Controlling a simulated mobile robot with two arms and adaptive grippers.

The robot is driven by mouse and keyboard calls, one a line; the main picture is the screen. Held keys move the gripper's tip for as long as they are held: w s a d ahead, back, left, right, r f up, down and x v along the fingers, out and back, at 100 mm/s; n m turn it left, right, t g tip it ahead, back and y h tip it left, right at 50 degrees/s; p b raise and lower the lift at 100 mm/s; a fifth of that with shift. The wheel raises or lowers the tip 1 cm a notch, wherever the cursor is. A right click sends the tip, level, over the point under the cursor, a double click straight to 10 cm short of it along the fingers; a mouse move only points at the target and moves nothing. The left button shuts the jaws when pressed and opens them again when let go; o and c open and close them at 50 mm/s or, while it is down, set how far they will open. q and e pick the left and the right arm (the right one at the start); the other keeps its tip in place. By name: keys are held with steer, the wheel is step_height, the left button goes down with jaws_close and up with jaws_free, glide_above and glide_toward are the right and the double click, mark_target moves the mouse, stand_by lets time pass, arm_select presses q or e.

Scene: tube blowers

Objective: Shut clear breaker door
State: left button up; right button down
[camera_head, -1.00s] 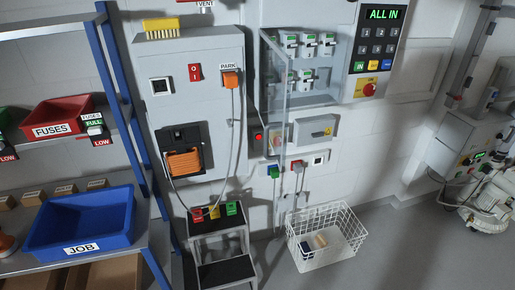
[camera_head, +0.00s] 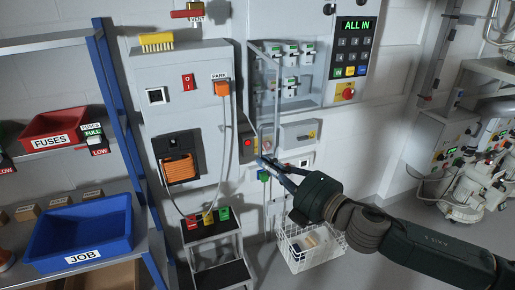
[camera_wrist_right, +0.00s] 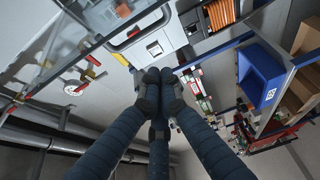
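The clear breaker door (camera_head: 264,95) stands open in the head view, swung out from the left side of the breaker box (camera_head: 300,103). Several white breakers (camera_head: 291,52) show inside the uncovered box. My right gripper (camera_head: 268,163) is near the lower end of the door, below the box. Whether it touches the door cannot be told. In the right wrist view its dark fingers (camera_wrist_right: 158,78) come together at the tips, with nothing visible between them. My left gripper is not in view.
A keypad panel (camera_head: 350,55) reading ALL IN is right of the box. A grey cabinet (camera_head: 185,100) with an orange cable stands to the left. A white wire basket (camera_head: 310,250) and a step stool (camera_head: 217,255) are on the floor below.

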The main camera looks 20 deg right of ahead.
steer(key=a+p+x, duration=0.1)
steer(key=p+x, duration=0.3)
steer(key=x, duration=0.5)
arm_select(q)
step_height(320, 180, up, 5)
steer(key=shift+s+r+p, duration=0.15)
steer(key=shift+p, duration=0.25)
arm_select(e)
steer(key=d, duration=0.2)
steer(key=s+d, duration=0.1)
steer(key=d, duration=0.1)
steer(key=shift+s+d+r, duration=0.1)
steer(key=shift+d, duration=0.05)
